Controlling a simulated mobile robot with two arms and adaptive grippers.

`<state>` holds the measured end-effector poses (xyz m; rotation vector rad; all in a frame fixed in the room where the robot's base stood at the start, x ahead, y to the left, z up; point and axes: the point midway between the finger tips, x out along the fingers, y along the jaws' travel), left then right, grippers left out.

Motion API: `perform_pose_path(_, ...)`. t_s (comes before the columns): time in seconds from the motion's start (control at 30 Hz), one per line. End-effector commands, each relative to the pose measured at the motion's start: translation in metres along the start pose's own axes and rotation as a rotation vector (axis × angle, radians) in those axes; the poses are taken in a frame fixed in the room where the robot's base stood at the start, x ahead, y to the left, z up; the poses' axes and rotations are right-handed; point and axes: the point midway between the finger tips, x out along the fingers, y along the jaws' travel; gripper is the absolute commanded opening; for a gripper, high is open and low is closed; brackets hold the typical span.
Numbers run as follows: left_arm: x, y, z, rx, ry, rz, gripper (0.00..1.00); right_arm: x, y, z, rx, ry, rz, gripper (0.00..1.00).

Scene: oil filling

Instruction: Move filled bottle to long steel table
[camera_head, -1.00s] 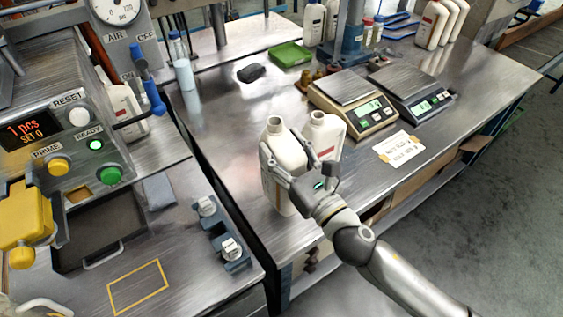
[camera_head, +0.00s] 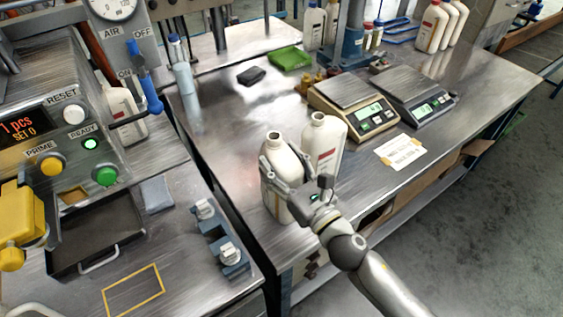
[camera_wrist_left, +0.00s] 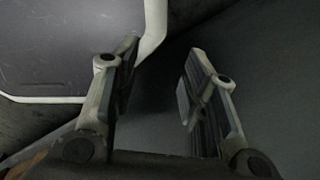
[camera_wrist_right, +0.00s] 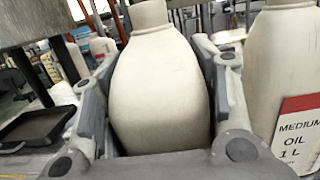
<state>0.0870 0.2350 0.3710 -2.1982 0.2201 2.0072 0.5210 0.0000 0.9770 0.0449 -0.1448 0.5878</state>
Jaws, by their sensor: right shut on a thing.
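A white, uncapped bottle (camera_head: 282,165) stands upright at the near left part of the long steel table (camera_head: 232,134). My right gripper (camera_head: 289,190) is shut around this bottle; in the right wrist view the bottle (camera_wrist_right: 158,90) fills the space between the two fingers. A second white, uncapped bottle (camera_head: 325,143) with a red label stands just right of it, and its "MEDIUM OIL 1 L" label shows in the right wrist view. My left gripper (camera_wrist_left: 160,85) is open and empty in the left wrist view, over a dark surface. It is not clearly seen in the head view.
Two scales (camera_head: 352,107) stand to the right, with a paper note (camera_head: 399,151) in front. A green tray (camera_head: 289,58) and a dark object (camera_head: 251,75) lie further back. The filling machine (camera_head: 75,150) with a dark tray (camera_head: 95,235) is at left. Several bottles stand at the back.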

Motion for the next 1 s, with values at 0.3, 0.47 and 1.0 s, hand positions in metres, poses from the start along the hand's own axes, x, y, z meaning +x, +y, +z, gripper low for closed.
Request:
perform_pose_path(0.3, 0.001, 0.0, 0.0, -0.001, 0.0, 0.0, 0.4, 0.0, 0.0, -0.001, 0.0, 0.001, 0.0, 0.76)
perform_pose_path(0.47, 0.001, 0.0, 0.0, -0.001, 0.0, 0.0, 0.4, 0.0, 0.0, -0.001, 0.0, 0.001, 0.0, 0.76)
perform_pose_path(1.0, 0.023, 0.001, 0.002, 0.0, 0.0, 0.001, 0.4, -0.077, 0.0, -0.003, 0.001, 0.004, -0.001, 0.76)
